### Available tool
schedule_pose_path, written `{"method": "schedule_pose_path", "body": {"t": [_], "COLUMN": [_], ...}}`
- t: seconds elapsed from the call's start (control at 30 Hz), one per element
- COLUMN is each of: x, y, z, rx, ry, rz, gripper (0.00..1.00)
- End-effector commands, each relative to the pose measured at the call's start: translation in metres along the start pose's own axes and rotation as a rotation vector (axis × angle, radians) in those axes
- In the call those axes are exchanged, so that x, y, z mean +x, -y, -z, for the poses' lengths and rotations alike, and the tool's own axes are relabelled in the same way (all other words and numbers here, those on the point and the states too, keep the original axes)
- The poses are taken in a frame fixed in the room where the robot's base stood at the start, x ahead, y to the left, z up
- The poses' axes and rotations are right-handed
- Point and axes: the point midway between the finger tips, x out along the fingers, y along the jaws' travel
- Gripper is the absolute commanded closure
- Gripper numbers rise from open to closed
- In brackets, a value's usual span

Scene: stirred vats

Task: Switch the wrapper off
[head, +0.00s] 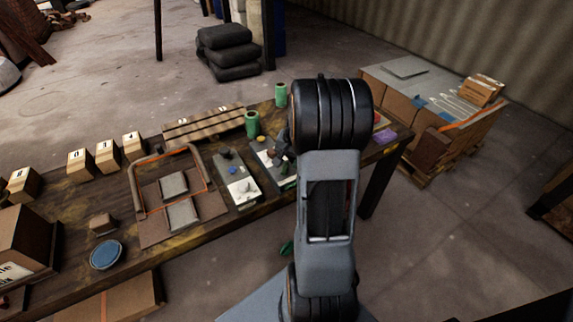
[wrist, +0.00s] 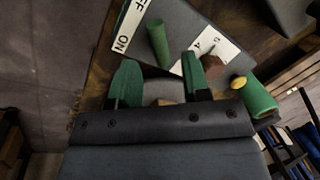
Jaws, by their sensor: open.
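In the wrist view a grey switch panel (wrist: 183,22) has a white label (wrist: 130,25) reading "ON" and part of "OFF". A green upright grip (wrist: 157,43) stands by the label, seemingly a lever; its exact position is unclear. A second white label (wrist: 212,45) beside it is partly covered and unreadable. My gripper (wrist: 160,80) is open, its two green fingers apart just short of the grip, with nothing visibly held. In the head view my arm hides most of the gripper and part of a panel (head: 264,158). I cannot read the wrapper's name anywhere.
Another panel (head: 238,180) with a blue button and white knob lies left on the table. Green cylinders (head: 252,124) stand behind. A brown block (wrist: 212,67) and yellow knob (wrist: 239,82) are close to my right finger.

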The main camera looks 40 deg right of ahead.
Motion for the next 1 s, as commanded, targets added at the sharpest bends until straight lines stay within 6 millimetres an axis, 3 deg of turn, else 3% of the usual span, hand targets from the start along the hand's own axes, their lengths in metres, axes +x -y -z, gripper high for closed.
{"method": "schedule_pose_path", "body": {"t": [0.2, 0.5, 1.0], "x": [-0.048, -0.09, -0.1], "y": [0.001, 0.0, 0.0], "z": [0.001, 0.0, 0.0], "rx": [-0.001, -0.001, -0.001], "ry": [-0.005, -0.002, 0.0], "rz": [0.001, 0.0, 0.0], "gripper": [0.57, 0.57, 0.57]}}
